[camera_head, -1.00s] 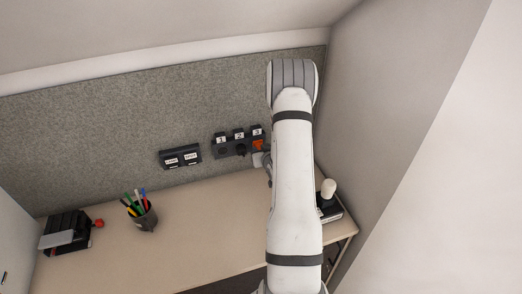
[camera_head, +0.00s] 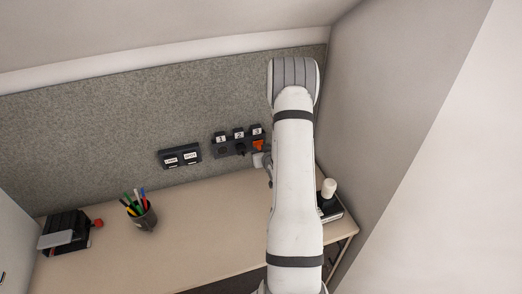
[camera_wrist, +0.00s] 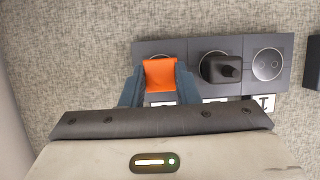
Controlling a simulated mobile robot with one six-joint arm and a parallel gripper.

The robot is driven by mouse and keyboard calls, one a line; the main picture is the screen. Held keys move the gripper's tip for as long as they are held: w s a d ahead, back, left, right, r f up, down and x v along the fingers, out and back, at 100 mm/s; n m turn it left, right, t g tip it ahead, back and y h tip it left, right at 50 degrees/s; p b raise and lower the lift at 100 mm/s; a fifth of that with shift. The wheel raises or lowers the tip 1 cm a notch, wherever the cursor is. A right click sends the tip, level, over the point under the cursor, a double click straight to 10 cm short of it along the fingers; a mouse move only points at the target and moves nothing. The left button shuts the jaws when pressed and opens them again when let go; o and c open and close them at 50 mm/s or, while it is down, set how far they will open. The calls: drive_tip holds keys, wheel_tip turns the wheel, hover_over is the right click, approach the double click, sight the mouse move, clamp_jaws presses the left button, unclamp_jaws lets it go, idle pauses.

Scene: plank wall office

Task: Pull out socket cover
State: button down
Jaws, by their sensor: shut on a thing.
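The orange socket cover (camera_wrist: 160,74) is between the two fingers of my gripper (camera_wrist: 159,84) in the wrist view, and the fingers are shut on it. It lies in front of the end socket of a dark three-socket strip (camera_wrist: 194,45), and part of that socket's round rim shows beyond it. I cannot tell how far the cover sits in or out of the socket. In the head view the orange cover (camera_head: 258,145) shows under label 3, with my gripper (camera_head: 262,159) just below it, partly hidden by my arm.
A black plug (camera_wrist: 224,69) sits in the middle socket, close beside my gripper; the far socket (camera_wrist: 267,64) is empty. A labelled switch panel (camera_head: 180,158) is left of the strip. A pen cup (camera_head: 144,216) stands on the desk (camera_head: 205,225). A white-topped object (camera_head: 328,188) is right of my arm.

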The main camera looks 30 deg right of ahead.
drive_tip(key=shift+s+a+b, duration=0.15)
drive_tip(key=shift+s+b, duration=0.15)
drive_tip(key=shift+s, duration=0.25)
drive_tip(key=shift+s+a+b, duration=0.15)
drive_tip(key=shift+s+b, duration=0.15)
drive_tip(key=shift+s, duration=0.25)
drive_tip(key=shift+s, duration=0.25)
drive_tip(key=s, duration=0.1)
drive_tip(key=s+a+b, duration=0.1)
drive_tip(key=shift+s, duration=0.35)
